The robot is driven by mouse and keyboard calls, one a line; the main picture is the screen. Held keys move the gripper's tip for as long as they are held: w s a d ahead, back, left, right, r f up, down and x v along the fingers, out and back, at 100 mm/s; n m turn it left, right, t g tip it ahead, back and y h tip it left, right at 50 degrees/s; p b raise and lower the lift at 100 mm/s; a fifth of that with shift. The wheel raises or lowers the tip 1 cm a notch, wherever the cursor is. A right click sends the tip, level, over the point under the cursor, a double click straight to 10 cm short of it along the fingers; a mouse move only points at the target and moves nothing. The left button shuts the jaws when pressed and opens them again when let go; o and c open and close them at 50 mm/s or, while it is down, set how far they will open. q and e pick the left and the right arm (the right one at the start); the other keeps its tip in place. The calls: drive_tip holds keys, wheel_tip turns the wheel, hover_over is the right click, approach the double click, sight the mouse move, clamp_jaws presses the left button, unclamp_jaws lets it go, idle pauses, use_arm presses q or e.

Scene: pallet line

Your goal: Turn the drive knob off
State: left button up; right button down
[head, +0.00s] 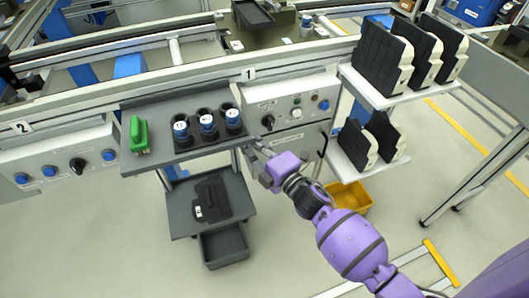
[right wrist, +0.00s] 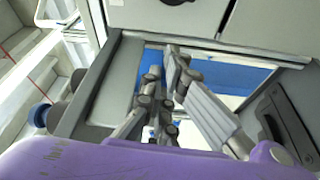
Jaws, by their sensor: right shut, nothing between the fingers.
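A black rotary knob (head: 268,121) sits on the grey-white control panel (head: 283,92) by the label 1. Another black knob (head: 77,165) sits on the panel by the label 2 at the left. No label readable here says which one is the drive knob. My right gripper (head: 256,149) is shut and empty, below and slightly left of the panel 1 knob, apart from it. In the right wrist view my fingers (right wrist: 163,75) point toward the lower part of the panel. A dark round part, likely the knob (right wrist: 175,2), is cut off at the top edge.
A grey shelf (head: 159,103) left of panel 1 holds blue-topped cylinders (head: 207,123) and a green object (head: 139,135). White racks with black-and-white parts (head: 384,57) stand to the right. A yellow bin (head: 352,200) lies below. Open floor is in front.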

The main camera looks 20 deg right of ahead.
sight(269, 123)
drive_tip(key=d, duration=0.1)
drive_tip(key=w+d, duration=0.1)
drive_tip(key=d, duration=0.1)
drive_tip(key=shift+w+d+f, duration=0.2)
drive_tip(key=shift+w+f, duration=0.05)
drive_tip(key=shift+w, duration=0.1)
drive_tip(key=shift+d+f+n+p, duration=0.3)
drive_tip(key=shift+d+n, duration=0.1)
drive_tip(key=shift+d, duration=0.1)
